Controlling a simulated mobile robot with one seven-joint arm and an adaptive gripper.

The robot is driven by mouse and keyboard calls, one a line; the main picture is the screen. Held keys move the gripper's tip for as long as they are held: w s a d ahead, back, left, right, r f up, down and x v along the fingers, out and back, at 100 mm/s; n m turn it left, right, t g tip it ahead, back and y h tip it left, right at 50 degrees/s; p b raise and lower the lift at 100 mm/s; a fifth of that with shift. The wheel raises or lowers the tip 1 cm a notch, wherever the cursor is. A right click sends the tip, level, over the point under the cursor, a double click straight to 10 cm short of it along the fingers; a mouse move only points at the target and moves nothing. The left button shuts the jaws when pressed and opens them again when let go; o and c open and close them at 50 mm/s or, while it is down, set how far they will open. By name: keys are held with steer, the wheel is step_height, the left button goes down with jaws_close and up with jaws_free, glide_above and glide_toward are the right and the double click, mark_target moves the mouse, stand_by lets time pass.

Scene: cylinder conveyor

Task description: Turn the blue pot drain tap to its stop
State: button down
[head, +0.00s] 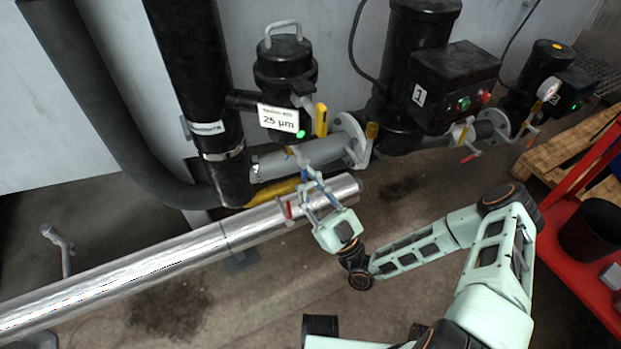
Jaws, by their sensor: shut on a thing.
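The blue drain tap (304,174) sits below the black filter pot (284,72), which carries a label reading 25 µm. Only a small part of the blue handle shows. My gripper (309,187) reaches up and left over the shiny pipe and is shut on the blue tap. Its fingers cover much of the handle, so the tap's exact angle is hard to tell.
A shiny insulated pipe (170,262) runs just under my gripper. A red handle (288,209) is close to its left. Pump 1 (455,80) stands to the right. A red cart (572,228) is at far right.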

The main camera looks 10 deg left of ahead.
steer(key=m+t, duration=0.1)
steer(key=m+t+h, duration=0.1)
steer(key=shift+a+r+m, duration=0.2)
steer(key=shift+a+m, duration=0.05)
steer(key=shift+m, duration=0.05)
steer(key=shift+s+a+b, duration=0.15)
steer(key=shift+b, duration=0.15)
steer(key=c, duration=2)
jaws_free()
steer(key=shift+h, duration=0.3)
